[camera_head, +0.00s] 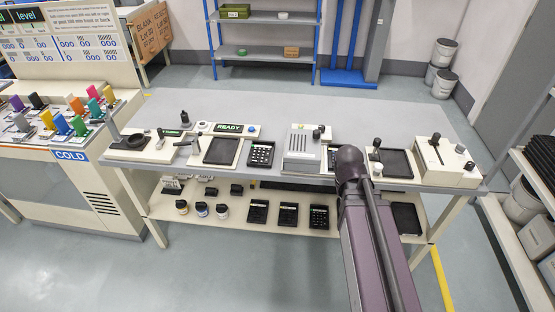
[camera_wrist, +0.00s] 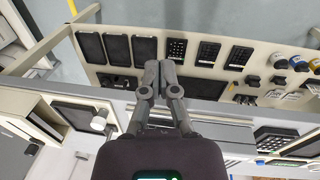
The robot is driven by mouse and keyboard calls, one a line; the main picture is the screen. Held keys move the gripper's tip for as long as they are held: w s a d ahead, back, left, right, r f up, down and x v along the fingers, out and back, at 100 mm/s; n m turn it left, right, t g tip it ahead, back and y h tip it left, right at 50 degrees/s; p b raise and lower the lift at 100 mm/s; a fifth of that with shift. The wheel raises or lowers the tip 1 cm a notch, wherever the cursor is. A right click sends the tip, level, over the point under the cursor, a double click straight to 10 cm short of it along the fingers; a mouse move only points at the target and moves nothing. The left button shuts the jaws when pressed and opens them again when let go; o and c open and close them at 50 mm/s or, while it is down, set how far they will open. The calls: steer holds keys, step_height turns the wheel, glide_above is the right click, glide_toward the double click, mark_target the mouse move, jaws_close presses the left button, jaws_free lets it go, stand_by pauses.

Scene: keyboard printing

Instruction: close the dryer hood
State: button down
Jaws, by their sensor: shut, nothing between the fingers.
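A pale box with a slotted grey top (camera_head: 300,144), which looks like the dryer hood, stands on the table near its middle. A dark knob (camera_head: 316,134) sits at its right. I cannot tell for sure whether the hood is raised or lowered. My arm covers part of the area just right of it. My gripper (camera_wrist: 160,68) is shut and empty in the wrist view, its fingers pointing up the picture, across the table's front edge. In the head view my gripper is hidden by the arm.
The grey table (camera_head: 400,115) carries a READY panel (camera_head: 229,128), a keypad (camera_head: 261,154), a dark tray (camera_head: 396,164) and a lever box (camera_head: 441,162). A lower shelf (camera_head: 158,206) holds jars and several keypads. The table's rear strip is clear.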

steer(key=w+a+f+n+t+h+b, duration=0.1)
steer(key=w+a+f+n+h+b, duration=0.1)
steer(key=w+a+f+h+b, duration=0.35)
steer(key=n+t+h+b, duration=0.45)
steer(key=t+b, duration=0.25)
steer(key=b, duration=0.6)
glide_toward(286, 170)
steer(key=x, duration=0.5)
steer(key=shift+f, duration=0.1)
steer(key=a+t+b, duration=0.1)
steer(key=a, duration=0.2)
steer(key=a+r+n+t+h+b, duration=0.1)
steer(key=a, duration=0.3)
steer(key=a+r+t+b, duration=0.1)
steer(key=a+t, duration=0.1)
steer(key=a, duration=0.2)
steer(key=shift+w+n+h, duration=0.1)
steer(key=shift+n+h, duration=0.15)
steer(key=shift+h, duration=0.15)
steer(key=shift+w+d, duration=0.1)
